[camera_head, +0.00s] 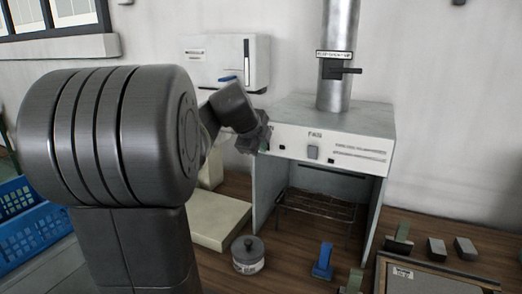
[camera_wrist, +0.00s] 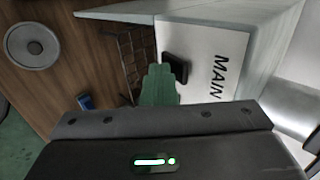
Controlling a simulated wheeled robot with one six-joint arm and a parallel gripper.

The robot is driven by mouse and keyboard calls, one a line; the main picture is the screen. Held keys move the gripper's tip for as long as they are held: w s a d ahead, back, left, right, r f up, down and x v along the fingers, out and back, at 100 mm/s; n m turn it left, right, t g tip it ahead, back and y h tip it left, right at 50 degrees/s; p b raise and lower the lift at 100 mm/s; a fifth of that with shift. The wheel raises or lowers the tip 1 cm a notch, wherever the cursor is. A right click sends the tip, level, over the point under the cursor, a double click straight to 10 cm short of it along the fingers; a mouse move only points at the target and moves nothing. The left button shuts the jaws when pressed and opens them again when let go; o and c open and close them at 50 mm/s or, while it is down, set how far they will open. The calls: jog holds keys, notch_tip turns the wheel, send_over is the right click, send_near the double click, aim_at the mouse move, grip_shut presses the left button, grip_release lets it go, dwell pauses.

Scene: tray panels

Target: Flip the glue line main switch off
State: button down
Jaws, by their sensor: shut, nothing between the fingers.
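The main switch (camera_wrist: 178,66) is a small black rocker beside the word MAIN on a pale panel in the wrist view. My gripper (camera_wrist: 160,70) is shut and empty, its green fingertips right beside the switch; I cannot tell whether they touch it. In the head view, my gripper (camera_head: 264,142) is at the left end of the hood's front panel (camera_head: 350,146) and hides the main switch there. Whether the switch is on or off cannot be told. A grey fan switch (camera_head: 312,152) sits under the word FAN, to the right.
A metal duct with a dark lever (camera_head: 343,71) rises from the hood. Below the panel is an open bay with a wire rack (camera_head: 318,205). A lidded grey pot (camera_head: 248,258) and a blue clamp (camera_head: 322,262) stand on the bench in front. A white cabinet (camera_head: 205,62) is behind.

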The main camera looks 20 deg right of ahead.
jog(key=shift+r, duration=0.15)
jog(key=shift+r+p, duration=0.35)
jog(key=shift+r, duration=0.4)
